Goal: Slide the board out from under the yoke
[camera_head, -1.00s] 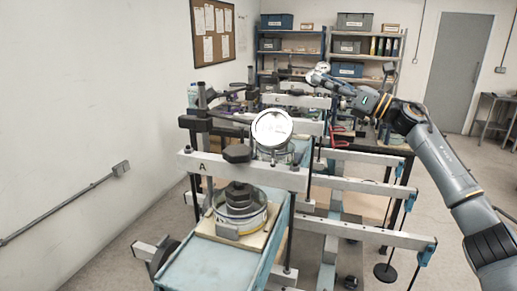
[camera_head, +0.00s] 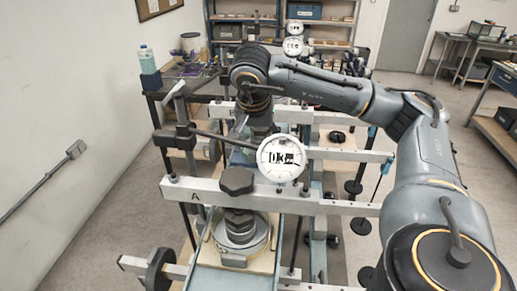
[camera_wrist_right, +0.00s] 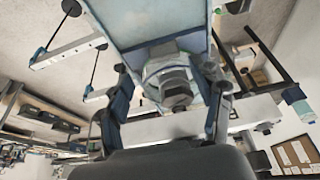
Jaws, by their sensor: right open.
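A white crossbar yoke marked A (camera_head: 212,194) spans the near frame, with a dark hexagonal nut (camera_head: 237,181) on top. Below it, a pale wooden board (camera_head: 262,264) lies on the light blue bed (camera_head: 222,281), carrying a round cell (camera_head: 262,242) with dark stacked pieces. My right gripper (camera_head: 240,150) points down behind this yoke, partly hidden by the dial. In the right wrist view its fingers (camera_wrist_right: 168,82) are spread, with a round cell (camera_wrist_right: 165,68) seen between them; I cannot tell which frame's cell this is. No contact shows. My left gripper is not in view.
A round dial gauge (camera_head: 281,158) stands on an arm above the yoke, close to my right arm. More frames with lever bars and hanging weights (camera_head: 353,187) stand behind and right. A bottle (camera_head: 147,60) stands on the left bench. The left wall is close.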

